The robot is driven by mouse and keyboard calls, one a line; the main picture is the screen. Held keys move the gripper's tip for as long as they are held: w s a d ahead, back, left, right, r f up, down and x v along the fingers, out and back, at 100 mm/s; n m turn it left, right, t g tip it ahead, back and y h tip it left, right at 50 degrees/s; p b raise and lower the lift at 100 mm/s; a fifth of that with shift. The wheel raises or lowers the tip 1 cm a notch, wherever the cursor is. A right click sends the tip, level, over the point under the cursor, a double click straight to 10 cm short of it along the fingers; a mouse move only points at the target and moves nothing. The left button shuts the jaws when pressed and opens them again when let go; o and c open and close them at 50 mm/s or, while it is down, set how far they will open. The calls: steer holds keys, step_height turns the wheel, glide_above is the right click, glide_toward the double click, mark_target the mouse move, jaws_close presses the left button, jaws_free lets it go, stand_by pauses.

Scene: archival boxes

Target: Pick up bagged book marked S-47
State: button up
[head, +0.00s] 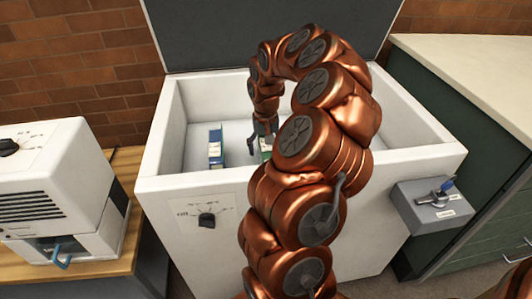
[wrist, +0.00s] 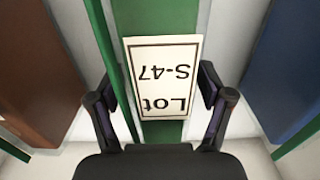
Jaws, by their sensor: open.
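The green book marked "Lot S-47" (wrist: 160,12) shows in the wrist view, its white label upside down in the picture. In the head view a small part of a green item (head: 266,147), likely this book, shows beside my arm inside the white chest. My gripper (wrist: 159,88) is open, with one finger on each side of the label. I cannot tell whether the fingers touch the book. In the head view my gripper (head: 262,133) reaches down into the chest, partly hidden by my arm. No bag can be made out clearly.
In the wrist view a brown item (wrist: 35,75) stands at left and a blue one (wrist: 292,70) at right, with gaps beside the green book. The white chest (head: 185,182) has high walls and a raised lid (head: 230,35). A white machine (head: 45,180) and a green cabinet (head: 470,120) flank it.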

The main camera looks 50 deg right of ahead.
steer(key=shift+f, duration=0.4)
steer(key=shift+c, duration=0.4)
steer(key=shift+r, duration=0.1)
jaws_close()
